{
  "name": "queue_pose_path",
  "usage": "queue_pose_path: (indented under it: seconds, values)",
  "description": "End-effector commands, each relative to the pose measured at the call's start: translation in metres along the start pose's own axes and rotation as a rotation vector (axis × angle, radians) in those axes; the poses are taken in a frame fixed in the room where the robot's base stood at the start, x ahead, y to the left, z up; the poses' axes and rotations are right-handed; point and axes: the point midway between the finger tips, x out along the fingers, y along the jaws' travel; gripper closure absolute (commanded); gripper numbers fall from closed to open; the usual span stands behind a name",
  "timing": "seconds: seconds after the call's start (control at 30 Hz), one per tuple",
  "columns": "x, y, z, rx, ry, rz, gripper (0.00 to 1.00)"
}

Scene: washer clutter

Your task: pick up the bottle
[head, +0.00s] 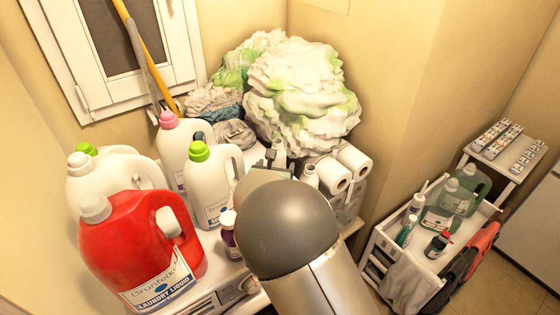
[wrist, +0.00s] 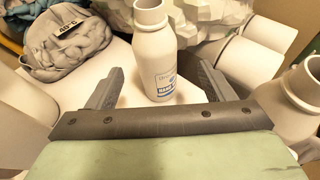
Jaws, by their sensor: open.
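A small pale bottle (wrist: 157,55) with a blue and white label stands upright in the wrist view. My gripper (wrist: 155,88) is open, with one dark finger to the left of the bottle and one to the right. The bottle is between or just beyond the fingertips; I cannot tell how deep it sits. No contact shows. In the head view, a small pale bottle top (head: 279,146) shows beside my gripper, mostly hidden by my arm. A second similar bottle (wrist: 292,100) stands at the right of the wrist view; its neck also shows in the head view (head: 310,174).
Large jugs, including a red laundry jug (head: 135,245) and a white green-capped jug (head: 208,185), stand left of my arm. Paper rolls (head: 333,174) lie to the right. A big crumpled cloth pile (head: 300,90) and a folded grey cloth (wrist: 66,42) lie behind.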

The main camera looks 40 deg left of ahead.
Motion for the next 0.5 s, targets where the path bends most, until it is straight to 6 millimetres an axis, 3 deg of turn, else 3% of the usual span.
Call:
queue_pose_path:
  seconds: [0.1,0.33,0.5]
  values:
    - [0.018,0.0,0.002,-0.001,-0.001,-0.001,0.25]
    - [0.034,0.001,0.005,0.001,-0.001,-0.001,0.25]
    - [0.059,0.005,0.013,0.0,-0.001,-0.002,0.25]
